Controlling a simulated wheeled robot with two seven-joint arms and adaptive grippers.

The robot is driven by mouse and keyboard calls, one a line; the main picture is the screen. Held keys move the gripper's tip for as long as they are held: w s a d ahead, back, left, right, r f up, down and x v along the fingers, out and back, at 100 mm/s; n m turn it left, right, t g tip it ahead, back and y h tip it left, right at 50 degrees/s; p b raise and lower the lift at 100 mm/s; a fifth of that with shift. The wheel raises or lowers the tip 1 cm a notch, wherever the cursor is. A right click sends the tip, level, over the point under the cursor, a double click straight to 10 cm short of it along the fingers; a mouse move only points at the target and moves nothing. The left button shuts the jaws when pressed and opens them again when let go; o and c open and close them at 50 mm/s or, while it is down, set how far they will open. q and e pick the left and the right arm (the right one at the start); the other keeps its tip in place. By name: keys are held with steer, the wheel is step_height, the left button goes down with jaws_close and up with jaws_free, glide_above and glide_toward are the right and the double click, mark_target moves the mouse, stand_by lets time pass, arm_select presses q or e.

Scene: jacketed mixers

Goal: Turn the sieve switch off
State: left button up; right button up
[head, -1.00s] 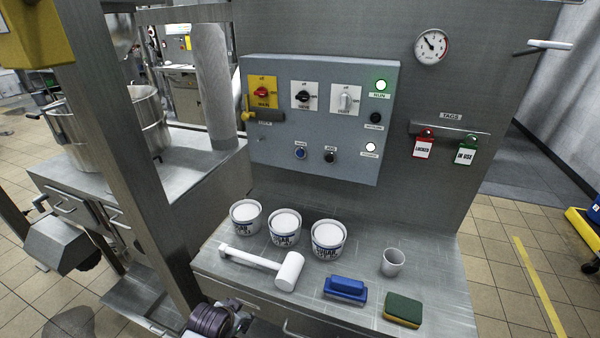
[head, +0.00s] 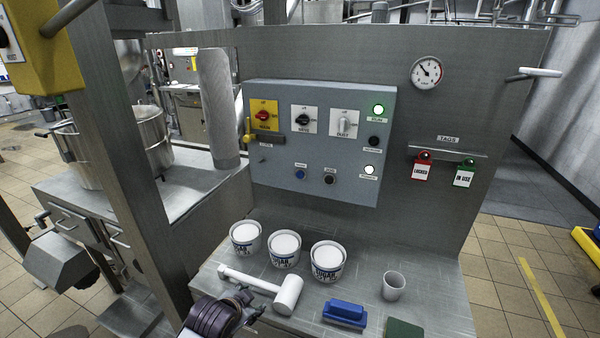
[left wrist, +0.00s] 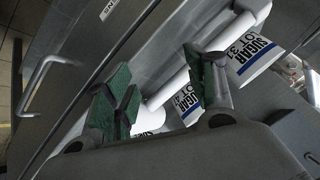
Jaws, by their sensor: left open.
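The grey control panel (head: 340,180) on the back wall carries three rotary switches. The middle one, a black knob on a white plate (head: 303,119), has a small blurred label that looks like the sieve one; its exact setting is too small to tell. A red knob on a yellow plate (head: 263,115) is left of it and a grey knob on a white plate (head: 344,123) right of it. My left gripper (head: 248,318) is low at the worktop's front, near the mallet and well below the panel. In the left wrist view its green-padded fingers (left wrist: 160,90) are apart and empty. My right gripper is out of view.
Three sugar tubs (head: 286,249), a white mallet (head: 285,294), a blue brush (head: 344,313), a cup (head: 394,286) and a green sponge (head: 404,328) are on the worktop. A steel post (head: 130,160) stands left. A yellow lever (head: 247,132) juts at the panel's left edge. A green lamp (head: 378,109) is lit.

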arm_select(q)
steer(key=w+d+r+m+t+h, duration=0.1)
steer(key=w+d+r+m+t, duration=0.25)
steer(key=r, duration=0.55)
steer(key=w+d+r+m+h, duration=0.25)
steer(key=d+r+m, duration=0.25)
steer(key=r+m, duration=0.25)
steer(key=w+d+r+m+t, duration=0.25)
steer(key=d+r+m, duration=0.25)
steer(key=r, duration=0.4)
steer(key=w+a+r+m+t+h, duration=0.1)
steer(key=w+r+m, duration=0.1)
steer(key=r+m, duration=0.5)
steer(key=w+a+r+m+t+h+p, duration=0.1)
steer(key=w+r+m, duration=0.2)
steer(key=r+m, duration=0.4)
step_height(320, 180, up, 4)
steer(key=shift+w+a+f+m, duration=0.2)
steer(key=shift+w+a+m, duration=0.1)
steer(key=shift+a+m, duration=0.1)
steer(key=shift+d, duration=0.1)
